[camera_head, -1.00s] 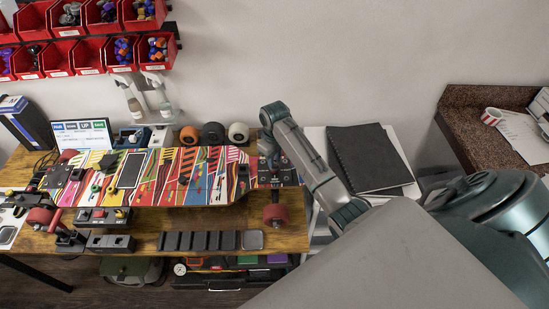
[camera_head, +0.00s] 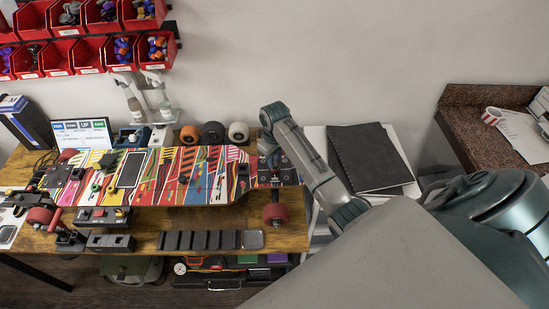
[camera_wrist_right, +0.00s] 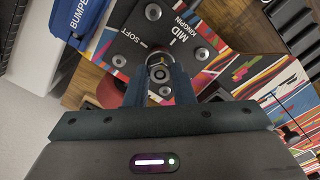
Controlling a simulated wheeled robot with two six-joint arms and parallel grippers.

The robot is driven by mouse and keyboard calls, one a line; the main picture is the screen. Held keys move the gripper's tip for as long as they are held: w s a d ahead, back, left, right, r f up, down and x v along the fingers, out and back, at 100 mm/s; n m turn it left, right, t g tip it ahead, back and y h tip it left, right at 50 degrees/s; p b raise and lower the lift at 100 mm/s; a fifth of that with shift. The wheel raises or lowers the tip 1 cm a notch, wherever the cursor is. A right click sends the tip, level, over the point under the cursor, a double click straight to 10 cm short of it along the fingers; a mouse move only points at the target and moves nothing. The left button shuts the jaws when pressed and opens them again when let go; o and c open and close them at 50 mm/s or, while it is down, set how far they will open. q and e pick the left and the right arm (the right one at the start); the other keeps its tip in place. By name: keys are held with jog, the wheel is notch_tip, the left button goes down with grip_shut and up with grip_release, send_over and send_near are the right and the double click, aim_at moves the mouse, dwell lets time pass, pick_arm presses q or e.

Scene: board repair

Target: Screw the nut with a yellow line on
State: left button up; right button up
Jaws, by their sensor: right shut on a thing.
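A colourful skateboard deck (camera_head: 205,178) lies across the wooden workbench. Its right end carries a dark plate (camera_head: 278,170), which in the right wrist view (camera_wrist_right: 145,38) bears the words SOFT and MID KINGPIN and several screws. My right gripper (camera_wrist_right: 160,82) is over this plate, its fingers shut around a small round metal nut (camera_wrist_right: 159,72) at the MID KINGPIN mark. I cannot make out a yellow line on it. In the head view my right gripper (camera_head: 272,160) is small and partly hidden by its own arm. My left gripper does not show.
A red wheel (camera_head: 276,215) sticks out in front of the board's right end. A black block rack (camera_head: 200,240) lies at the bench front. Spare wheels (camera_head: 213,132) and two bottles stand behind the board. A black notebook (camera_head: 365,158) lies to the right.

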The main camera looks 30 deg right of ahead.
jog(key=m, duration=0.5)
jog(key=shift+m, duration=0.3)
jog(key=shift+m, duration=0.5)
jog(key=m, duration=0.5)
jog(key=shift+r, duration=0.1)
jog(key=shift+w, duration=0.1)
jog(key=shift+m, duration=0.9)
jog(key=m, duration=0.4)
